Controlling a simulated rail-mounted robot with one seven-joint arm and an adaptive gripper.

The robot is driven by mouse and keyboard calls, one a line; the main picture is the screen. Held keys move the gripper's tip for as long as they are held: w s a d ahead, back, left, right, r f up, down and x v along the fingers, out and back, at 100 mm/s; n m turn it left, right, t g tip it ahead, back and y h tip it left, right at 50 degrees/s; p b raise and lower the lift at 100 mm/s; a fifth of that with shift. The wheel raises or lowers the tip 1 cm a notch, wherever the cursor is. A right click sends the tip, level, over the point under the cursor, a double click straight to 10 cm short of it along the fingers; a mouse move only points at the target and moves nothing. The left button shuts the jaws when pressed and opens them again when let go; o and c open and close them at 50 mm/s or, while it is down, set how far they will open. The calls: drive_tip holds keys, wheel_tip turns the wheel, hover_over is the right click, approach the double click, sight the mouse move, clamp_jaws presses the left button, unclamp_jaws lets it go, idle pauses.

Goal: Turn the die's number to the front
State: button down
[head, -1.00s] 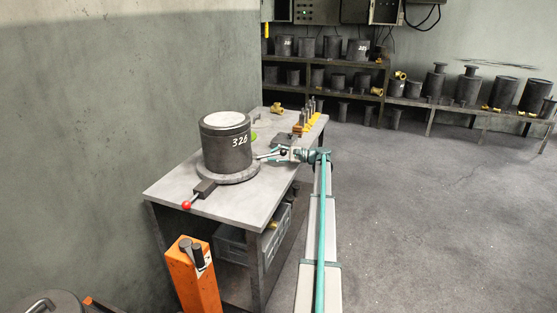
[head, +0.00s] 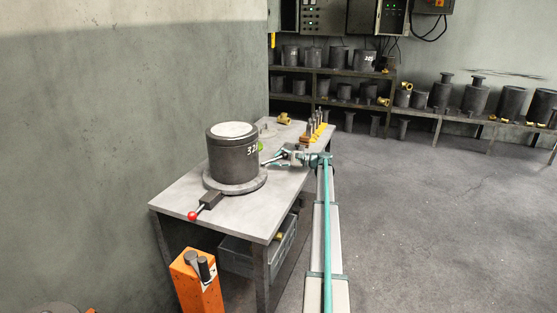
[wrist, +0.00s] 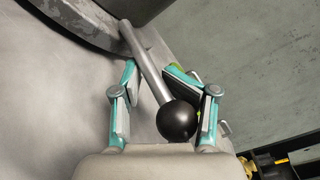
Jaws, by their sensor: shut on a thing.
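The die (head: 230,160) is a dark upright cylinder with a pale top, standing on a round turntable (head: 247,187) on the bench. Its white number (head: 252,151) is at the right edge of the visible side, with the last digit turned mostly out of sight. My gripper (head: 270,159) is at the right of the turntable. In the wrist view my gripper (wrist: 151,78) has its fingers around a metal handle rod (wrist: 147,62) that ends in a black ball knob (wrist: 177,121). The rod runs up to the turntable's dark rim (wrist: 85,25).
A lever with a red knob (head: 192,215) sticks out at the bench's (head: 240,222) front left. Tools in a yellow rack (head: 317,128) and a brass fitting (head: 284,118) stand farther back. An orange post (head: 196,285) stands in front. Open floor lies to the right.

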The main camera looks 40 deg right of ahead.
drive_tip(key=c, duration=1.1)
unclamp_jaws()
drive_tip(key=shift+w+a+r, duration=0.2)
drive_tip(key=shift+a, duration=0.25)
drive_tip(key=shift+c, duration=0.2)
drive_tip(key=shift+a, duration=0.1)
drive_tip(key=shift+c, duration=0.2)
drive_tip(key=shift+s+d, duration=0.2)
drive_tip(key=shift+s, duration=0.15)
drive_tip(key=v, duration=1.1)
drive_tip(key=shift+s+d+f, duration=0.1)
drive_tip(key=shift+d+f, duration=0.05)
drive_tip(key=shift+d, duration=0.4)
